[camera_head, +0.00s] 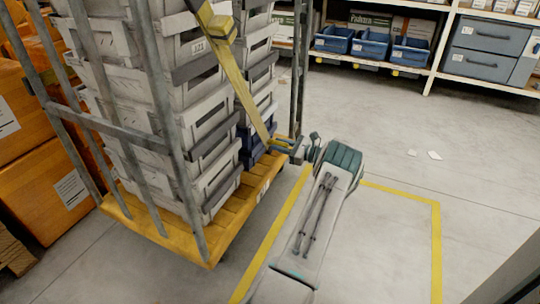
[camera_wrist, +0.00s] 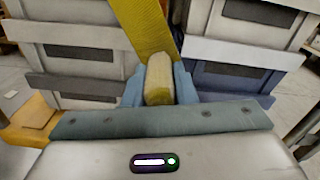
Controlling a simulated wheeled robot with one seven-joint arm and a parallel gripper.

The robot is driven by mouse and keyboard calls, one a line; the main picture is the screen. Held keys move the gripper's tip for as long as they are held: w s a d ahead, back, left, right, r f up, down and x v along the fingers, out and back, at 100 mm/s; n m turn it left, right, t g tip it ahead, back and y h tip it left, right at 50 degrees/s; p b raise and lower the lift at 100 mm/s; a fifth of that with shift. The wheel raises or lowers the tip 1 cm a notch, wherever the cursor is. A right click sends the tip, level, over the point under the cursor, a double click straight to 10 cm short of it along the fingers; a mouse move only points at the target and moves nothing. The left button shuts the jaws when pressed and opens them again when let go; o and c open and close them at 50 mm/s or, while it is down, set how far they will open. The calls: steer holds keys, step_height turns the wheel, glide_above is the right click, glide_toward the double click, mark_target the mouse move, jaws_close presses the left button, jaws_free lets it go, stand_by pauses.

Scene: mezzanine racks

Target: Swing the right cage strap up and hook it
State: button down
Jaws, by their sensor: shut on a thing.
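The yellow cage strap (camera_head: 240,85) slants down across the open side of the roll cage, from a yellow buckle-like piece (camera_head: 222,26) at the upper left to my gripper (camera_head: 282,144) low at the right. In the wrist view the strap (camera_wrist: 147,27) comes down from above to a pale yellow end piece (camera_wrist: 159,80). My gripper (camera_wrist: 160,90) is shut on this end piece, with a blue finger on each side. The hook for the strap cannot be made out.
The cage holds stacked grey crates (camera_head: 205,140) on a yellow base (camera_head: 235,215), with a grey upright (camera_head: 300,70) just behind my gripper. Orange boxes (camera_head: 50,185) stand at left. Blue bins (camera_head: 370,45) line the back rack. Floor at right is clear except paper scraps (camera_head: 434,155).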

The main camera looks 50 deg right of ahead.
steer(key=shift+d+r, duration=0.3)
steer(key=shift+d, duration=0.3)
steer(key=c, duration=1.2)
jaws_free()
steer(key=shift+s, duration=0.1)
steer(key=shift+a, duration=0.1)
